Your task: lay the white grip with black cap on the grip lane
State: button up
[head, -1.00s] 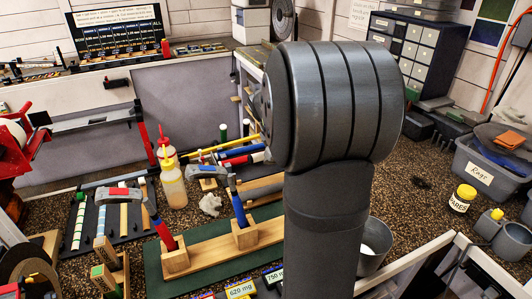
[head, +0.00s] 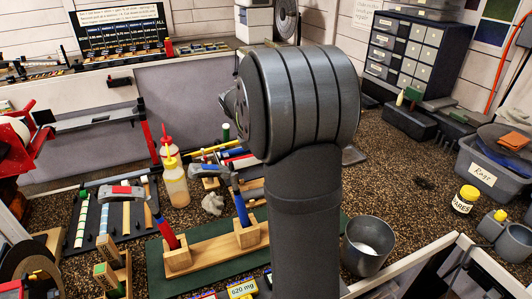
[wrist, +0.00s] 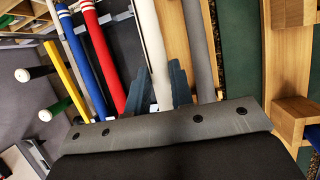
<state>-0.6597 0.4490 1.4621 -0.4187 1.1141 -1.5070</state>
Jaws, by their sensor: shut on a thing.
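My gripper (wrist: 163,88) shows in the wrist view, with its two dark fingers closed on the white grip (wrist: 149,40). The white grip runs up the picture from between the fingers; its black cap is not visible. I cannot tell for sure whether this wooden piece (wrist: 174,25) is the grip lane. In the head view my arm hides the gripper and the white grip.
Red (wrist: 105,50), blue and yellow rods lie left of the gripper in the wrist view. In the head view, bottles (head: 174,183), a hammer stand (head: 212,253) and a grey bucket (head: 367,246) stand nearby. A black tray (head: 92,222) with several strips is at left.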

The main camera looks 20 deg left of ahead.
jog(key=shift+f, duration=0.1)
jog(key=shift+f, duration=4.1)
jog(key=o, duration=1)
jog(key=shift+c, duration=0.2)
jog(key=v, duration=1.7)
jog(key=shift+r, duration=0.2)
jog(key=shift+f, duration=0.1)
jog(key=x, duration=1.7)
jog(key=shift+f, duration=0.15)
